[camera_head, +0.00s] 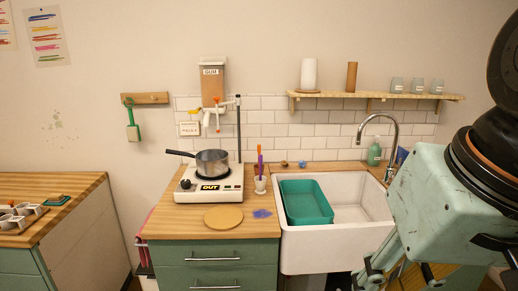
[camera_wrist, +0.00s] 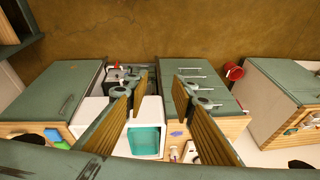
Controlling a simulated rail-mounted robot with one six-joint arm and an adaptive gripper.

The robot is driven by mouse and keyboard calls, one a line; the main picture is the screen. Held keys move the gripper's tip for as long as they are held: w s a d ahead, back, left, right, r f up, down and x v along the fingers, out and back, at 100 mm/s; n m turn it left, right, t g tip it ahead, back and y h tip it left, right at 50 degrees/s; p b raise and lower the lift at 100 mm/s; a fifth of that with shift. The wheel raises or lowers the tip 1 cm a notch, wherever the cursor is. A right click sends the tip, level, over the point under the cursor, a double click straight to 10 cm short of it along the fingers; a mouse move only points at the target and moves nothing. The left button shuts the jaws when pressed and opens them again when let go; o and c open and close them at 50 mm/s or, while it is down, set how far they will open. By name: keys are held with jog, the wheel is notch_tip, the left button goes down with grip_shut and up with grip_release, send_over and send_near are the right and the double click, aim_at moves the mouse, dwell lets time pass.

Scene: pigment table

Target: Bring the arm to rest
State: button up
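My arm is at the right edge in the head view, its pale green wrist housing near the camera and in front of the right end of the sink. My gripper (camera_head: 400,277) hangs below that housing, cut off by the bottom edge. In the wrist view my gripper (camera_wrist: 162,120) shows two ribbed fingers spread well apart. It is open, and no object is held between the fingers. The sink and counter lie beyond the fingers in that view, apart from them.
A white sink (camera_head: 350,238) holds a green tub (camera_head: 305,203). Left of it, a counter carries a hot plate (camera_head: 195,196) with a pot (camera_head: 211,162). A shelf (camera_head: 375,96) runs along the wall. Brown floor (camera_wrist: 190,30) is open in the wrist view.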

jog(key=shift+n+h, duration=0.3)
jog(key=shift+h, duration=0.2)
jog(key=shift+s+d+r, duration=0.1)
jog(key=shift+s+d, duration=1.85)
jog(key=shift+s, duration=0.05)
